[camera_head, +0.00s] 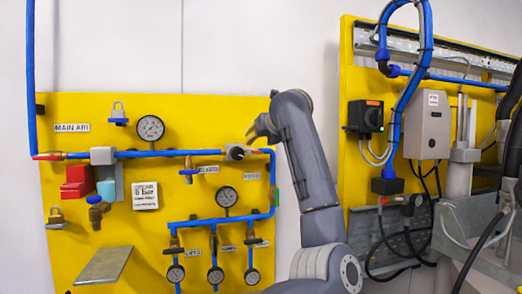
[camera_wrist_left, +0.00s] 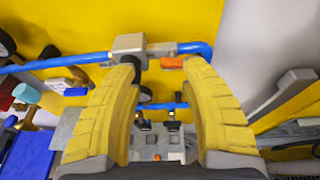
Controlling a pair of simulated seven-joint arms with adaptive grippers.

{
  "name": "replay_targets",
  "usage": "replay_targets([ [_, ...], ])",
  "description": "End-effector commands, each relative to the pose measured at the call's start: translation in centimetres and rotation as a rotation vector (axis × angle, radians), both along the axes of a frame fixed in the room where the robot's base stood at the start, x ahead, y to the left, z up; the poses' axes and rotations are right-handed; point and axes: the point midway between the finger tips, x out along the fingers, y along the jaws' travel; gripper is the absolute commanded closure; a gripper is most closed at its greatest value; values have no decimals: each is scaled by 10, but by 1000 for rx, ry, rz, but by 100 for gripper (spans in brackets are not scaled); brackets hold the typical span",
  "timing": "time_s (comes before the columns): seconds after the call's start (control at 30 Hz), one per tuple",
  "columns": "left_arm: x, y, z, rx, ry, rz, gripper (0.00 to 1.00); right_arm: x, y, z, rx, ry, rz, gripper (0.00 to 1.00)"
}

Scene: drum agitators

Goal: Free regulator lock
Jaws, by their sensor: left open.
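The regulator (camera_head: 235,152) is a small grey block with a dark round face on the blue pipe at the right of the yellow air panel. In the left wrist view a grey block (camera_wrist_left: 129,43) sits on the blue pipe with an orange-red piece (camera_wrist_left: 172,63) to its right. I cannot tell which part is the lock. My left gripper (camera_head: 257,128) is up and right of the regulator in the head view. In the left wrist view its yellow fingers (camera_wrist_left: 161,66) are spread with nothing held between them. My right gripper is not seen.
Lower gauges hang on blue pipes (camera_head: 215,220). A second yellow panel with a grey box (camera_head: 427,125) stands at right.

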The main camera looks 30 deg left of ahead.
Motion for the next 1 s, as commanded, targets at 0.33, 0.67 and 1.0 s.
replay_targets([
  [0.33, -44, -50, 32, 104, 102, 41, 55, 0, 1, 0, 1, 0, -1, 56],
  [0.67, -42, -67, 16, 67, 174, -24, 55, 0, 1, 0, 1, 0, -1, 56],
  [1.0, -15, -30, -2, 72, 177, -23, 55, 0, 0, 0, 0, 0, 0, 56],
])
